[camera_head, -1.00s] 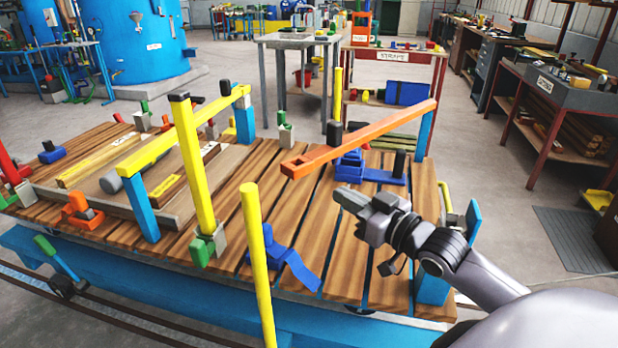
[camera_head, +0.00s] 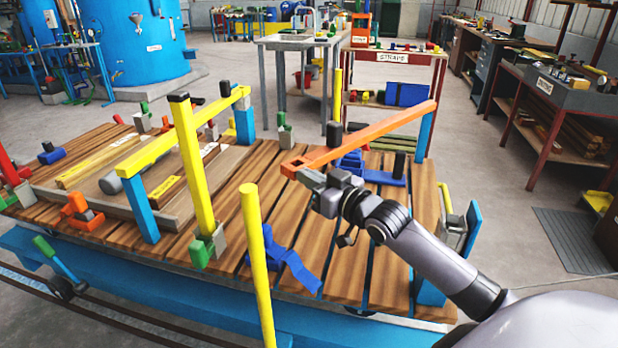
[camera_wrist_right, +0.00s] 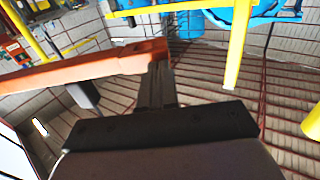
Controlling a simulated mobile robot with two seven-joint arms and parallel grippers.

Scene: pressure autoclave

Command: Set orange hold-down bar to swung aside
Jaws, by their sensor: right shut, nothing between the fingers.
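The orange hold-down bar (camera_head: 365,137) runs from a blue post (camera_head: 424,130) at the right to a free, slotted end near the middle of the wooden deck. It slants across above the deck. My right gripper (camera_head: 303,175) is shut and empty, with its fingertips at the bar's free end. In the right wrist view the bar (camera_wrist_right: 75,70) crosses from the left and its end meets the shut fingers (camera_wrist_right: 158,82); whether they touch it I cannot tell for sure. My left gripper is not in view.
A yellow upright post (camera_head: 258,265) stands in front, left of my right gripper. A yellow bar (camera_head: 193,165) stands in a grey and green clamp. Blue clamps (camera_head: 350,163) sit under the orange bar. The slatted deck (camera_head: 345,255) in front of the gripper is mostly clear.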

